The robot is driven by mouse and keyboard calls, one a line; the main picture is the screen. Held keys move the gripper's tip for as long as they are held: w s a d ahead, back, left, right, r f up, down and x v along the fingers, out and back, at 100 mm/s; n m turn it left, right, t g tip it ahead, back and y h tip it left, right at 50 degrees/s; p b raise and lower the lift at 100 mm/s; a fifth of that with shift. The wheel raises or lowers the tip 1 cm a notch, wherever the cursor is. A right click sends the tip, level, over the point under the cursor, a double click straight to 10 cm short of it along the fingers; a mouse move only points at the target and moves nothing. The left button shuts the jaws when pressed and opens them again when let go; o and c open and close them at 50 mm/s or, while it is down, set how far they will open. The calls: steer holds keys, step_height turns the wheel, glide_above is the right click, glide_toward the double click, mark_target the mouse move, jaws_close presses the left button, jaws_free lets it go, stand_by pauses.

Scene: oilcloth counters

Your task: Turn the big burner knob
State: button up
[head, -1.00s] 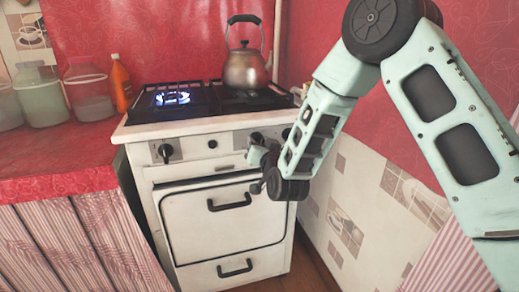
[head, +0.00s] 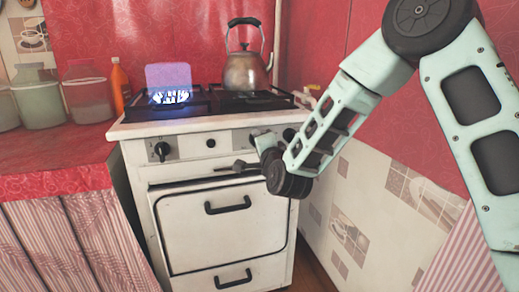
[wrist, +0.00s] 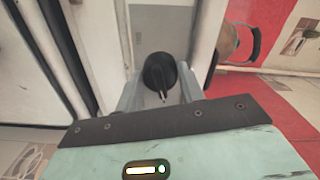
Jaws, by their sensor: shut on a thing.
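The stove (head: 215,215) is white, with black knobs along its front panel. In the wrist view a round black knob (wrist: 158,72) with a pale pointer mark sits between the two fingers of my gripper (wrist: 160,92). My gripper is shut on this knob. In the head view my gripper (head: 255,150) is at the right part of the panel and largely hides the knob it holds.
A metal kettle (head: 246,72) stands on the right rear of the hob. A left knob (head: 161,151) and the oven handle (head: 228,205) are free of my gripper. Jars (head: 88,92) and an orange bottle (head: 120,85) stand on the red counter. A tiled wall (head: 375,210) is close on the right.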

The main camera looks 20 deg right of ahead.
steer(key=m+b, duration=0.2)
steer(key=m, duration=0.4)
steer(key=shift+f+m, duration=0.15)
steer(key=shift+m, duration=0.15)
steer(key=m+b, duration=0.2)
steer(key=m, duration=0.3)
steer(key=shift+m, duration=0.3)
steer(key=o, duration=1)
steer(key=shift+c, duration=0.2)
steer(key=s+b, duration=0.9)
steer(key=s, duration=0.8)
steer(key=shift+s, duration=0.2)
